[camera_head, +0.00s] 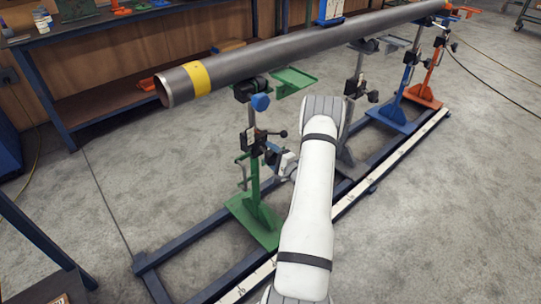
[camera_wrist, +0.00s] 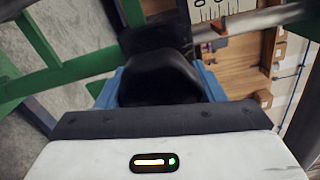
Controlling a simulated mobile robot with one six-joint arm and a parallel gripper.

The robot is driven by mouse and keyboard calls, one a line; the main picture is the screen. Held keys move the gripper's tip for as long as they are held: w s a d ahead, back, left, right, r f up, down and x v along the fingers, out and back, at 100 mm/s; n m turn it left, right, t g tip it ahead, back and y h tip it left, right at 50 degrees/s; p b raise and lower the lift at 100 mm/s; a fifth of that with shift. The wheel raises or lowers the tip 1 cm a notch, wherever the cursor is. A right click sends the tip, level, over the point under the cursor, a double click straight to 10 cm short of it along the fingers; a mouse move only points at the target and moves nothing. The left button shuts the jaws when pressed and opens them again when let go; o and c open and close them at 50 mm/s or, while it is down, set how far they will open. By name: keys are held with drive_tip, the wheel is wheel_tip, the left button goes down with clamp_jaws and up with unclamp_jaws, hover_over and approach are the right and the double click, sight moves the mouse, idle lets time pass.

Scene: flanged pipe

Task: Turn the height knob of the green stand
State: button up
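The green stand (camera_head: 255,190) stands upright on the rails at the left of the head view, under the pipe's near end. My gripper (camera_head: 280,160) is close beside the post, just below that clamp, mostly hidden by my white arm. In the wrist view a rounded black shape (camera_wrist: 160,75) lies close in front of my gripper, with blue parts on both sides. I cannot tell whether my fingers touch a knob.
The long grey pipe (camera_head: 280,58) with a yellow band runs above my arm. Blue (camera_head: 393,113) and orange (camera_head: 423,92) stands are farther right on the rails (camera_head: 210,232). A wooden workbench (camera_head: 110,60) is behind.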

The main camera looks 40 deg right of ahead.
drive_tip(key=o, duration=0.5)
drive_tip(key=shift+c, duration=0.2)
drive_tip(key=s, duration=0.7)
drive_tip(key=shift+s+d+p, duration=0.3)
drive_tip(key=shift+s, duration=0.1)
